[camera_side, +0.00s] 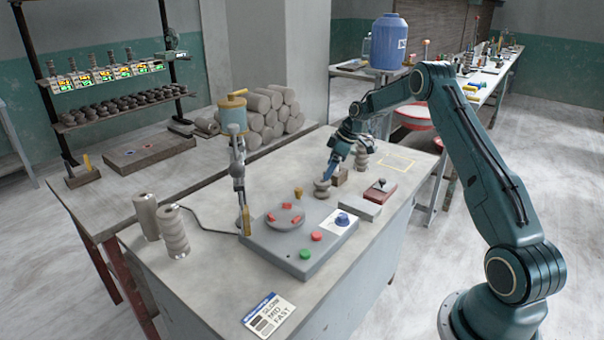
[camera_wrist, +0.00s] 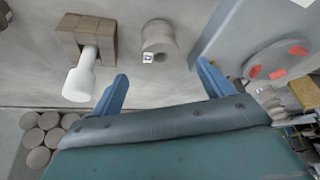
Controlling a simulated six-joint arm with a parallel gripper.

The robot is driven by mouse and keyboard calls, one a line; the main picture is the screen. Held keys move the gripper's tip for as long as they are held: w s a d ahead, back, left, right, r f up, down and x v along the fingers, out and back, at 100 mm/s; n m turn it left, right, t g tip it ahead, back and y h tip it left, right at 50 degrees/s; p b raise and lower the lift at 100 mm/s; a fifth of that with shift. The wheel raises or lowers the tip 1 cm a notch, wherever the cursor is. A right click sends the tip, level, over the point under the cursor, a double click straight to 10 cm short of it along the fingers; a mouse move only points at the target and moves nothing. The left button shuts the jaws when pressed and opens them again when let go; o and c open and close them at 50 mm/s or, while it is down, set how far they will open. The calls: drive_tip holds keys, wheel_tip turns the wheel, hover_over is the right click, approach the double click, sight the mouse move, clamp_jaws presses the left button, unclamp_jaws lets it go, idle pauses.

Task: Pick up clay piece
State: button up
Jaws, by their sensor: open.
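A grey-brown, spool-shaped clay piece (camera_side: 322,190) stands on the bench beside the flat grey control unit. In the wrist view the clay piece (camera_wrist: 158,38) lies ahead of the gap between my fingertips and has a small dark-marked label. My gripper (camera_side: 328,177) points down just above the clay piece in the side view. In the wrist view my gripper (camera_wrist: 162,83) has its two blue fingers spread apart, with nothing between them. Whether a finger touches the clay cannot be told from the side view.
A brown block (camera_wrist: 72,28) with a white bottle-like object (camera_wrist: 80,80) is left of the clay in the wrist view. The control unit (camera_side: 290,258) carries a round plate (camera_side: 284,219) with red pieces. A red-and-grey box (camera_side: 380,190) stands nearby.

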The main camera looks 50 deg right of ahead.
sight(322, 180)
drive_tip(key=shift+x, duration=1.7)
drive_tip(key=shift+f, duration=0.1)
drive_tip(key=shift+x, duration=2.5)
drive_tip(key=c, duration=1.2)
drive_tip(key=shift+r, duration=0.25)
wheel_tip(322, 180, up, 20)
drive_tip(key=shift+f, duration=0.15)
